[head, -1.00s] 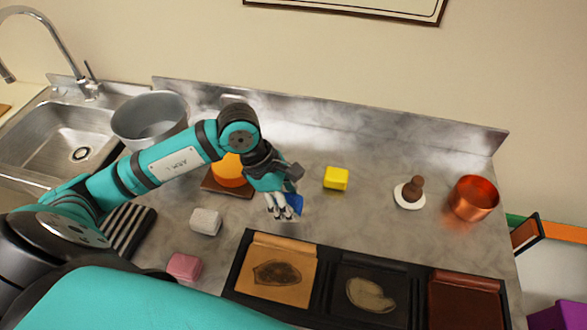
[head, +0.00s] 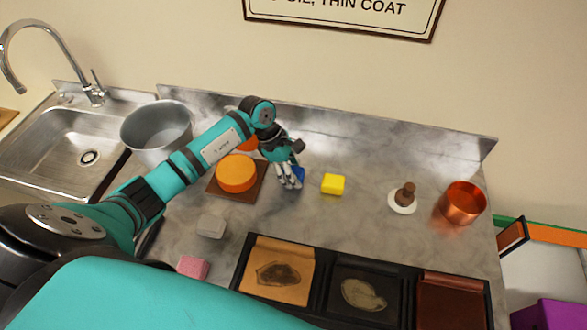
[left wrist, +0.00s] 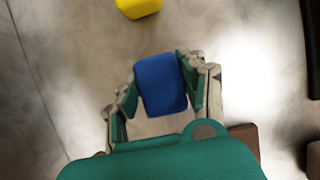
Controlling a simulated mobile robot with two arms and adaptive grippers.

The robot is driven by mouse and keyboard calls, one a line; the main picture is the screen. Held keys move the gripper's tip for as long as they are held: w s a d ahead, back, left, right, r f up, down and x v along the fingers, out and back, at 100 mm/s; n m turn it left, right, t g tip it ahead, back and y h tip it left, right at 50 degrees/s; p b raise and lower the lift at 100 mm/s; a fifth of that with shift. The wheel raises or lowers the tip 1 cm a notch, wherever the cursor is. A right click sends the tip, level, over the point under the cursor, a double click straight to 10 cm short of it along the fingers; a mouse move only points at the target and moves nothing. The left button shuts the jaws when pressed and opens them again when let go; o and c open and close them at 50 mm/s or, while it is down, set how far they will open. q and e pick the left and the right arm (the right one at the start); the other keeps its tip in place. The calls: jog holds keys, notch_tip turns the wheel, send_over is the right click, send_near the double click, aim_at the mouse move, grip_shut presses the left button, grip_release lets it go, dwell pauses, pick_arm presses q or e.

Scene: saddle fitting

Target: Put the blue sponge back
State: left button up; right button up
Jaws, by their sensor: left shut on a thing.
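My left gripper (head: 289,179) is shut on the blue sponge (head: 299,174), which is partly hidden behind its fingers in the head view. In the left wrist view the blue sponge (left wrist: 161,85) sits between the two fingers of the gripper (left wrist: 158,88). The gripper is over the counter, just right of an orange round block and left of a yellow sponge. I cannot tell whether the blue sponge touches the counter. My right gripper is not in view.
The yellow sponge (head: 333,184), white sponge (head: 211,225) and pink sponge (head: 193,267) lie on the counter. The orange block (head: 236,174) sits on a brown board (head: 218,190). A black tray (head: 323,292) lies in front. A copper pot (head: 463,203) stands right, a grey pot (head: 156,130) left.

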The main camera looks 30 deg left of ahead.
pick_arm(q)
jog(key=shift+f, duration=0.15)
jog(key=shift+f, duration=0.1)
jog(key=o, duration=1.1)
jog(key=shift+r, duration=0.25)
jog(key=shift+b+v, duration=1.5)
jog(key=shift+v, duration=4.45)
